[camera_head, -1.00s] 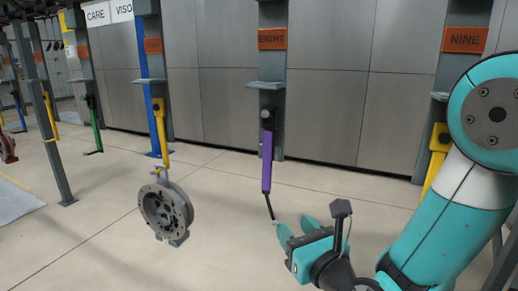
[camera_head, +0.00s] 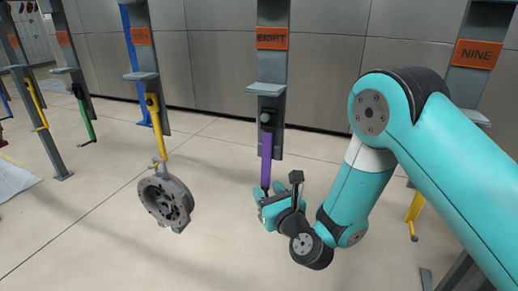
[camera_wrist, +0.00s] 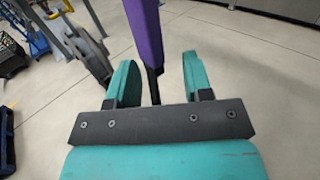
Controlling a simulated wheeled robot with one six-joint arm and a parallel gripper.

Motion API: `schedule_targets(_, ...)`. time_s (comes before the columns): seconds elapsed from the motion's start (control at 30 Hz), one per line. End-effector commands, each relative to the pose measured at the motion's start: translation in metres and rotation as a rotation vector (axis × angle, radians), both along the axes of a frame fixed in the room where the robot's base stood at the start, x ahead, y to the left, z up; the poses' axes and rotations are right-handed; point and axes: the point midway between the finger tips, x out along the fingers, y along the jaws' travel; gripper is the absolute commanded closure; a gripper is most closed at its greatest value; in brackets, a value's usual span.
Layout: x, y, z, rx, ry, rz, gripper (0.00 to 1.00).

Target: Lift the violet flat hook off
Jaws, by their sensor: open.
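The violet flat hook (camera_head: 267,158) hangs upright from the grey post under the orange EIGHT sign. Its dark lower end is partly hidden behind my gripper (camera_head: 262,194) in the head view. In the wrist view the violet hook (camera_wrist: 146,30) comes down from the top, and its thin dark tip reaches between the two teal fingers. My gripper (camera_wrist: 157,80) is open, with a finger on each side of the dark tip. Gaps show on both sides of it, wider on the right.
A yellow hook (camera_head: 157,130) to the left carries a round grey flanged part (camera_head: 165,203). Another yellow hook (camera_head: 415,208) hangs at the right under the NINE sign. A green hook (camera_head: 84,118) hangs further left. The floor between is clear.

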Motion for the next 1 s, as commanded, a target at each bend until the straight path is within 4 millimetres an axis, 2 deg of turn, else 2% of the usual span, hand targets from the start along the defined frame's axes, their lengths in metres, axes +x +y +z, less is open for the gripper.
schedule_targets(0.17,-0.0012,0.0035,-0.0013,0.0,0.001,0.006,0.56)
schedule_targets(0.3,-0.0014,0.0043,-0.0013,-0.001,0.001,0.007,0.88)
schedule_targets(0.37,-0.0015,0.0042,-0.0012,-0.001,0.001,0.007,1.0)
schedule_targets(0.83,-0.001,0.0031,-0.0001,0.0,0.0,0.005,1.0)
schedule_targets(1.0,-0.0008,0.0028,0.0063,0.001,0.0,0.004,1.0)
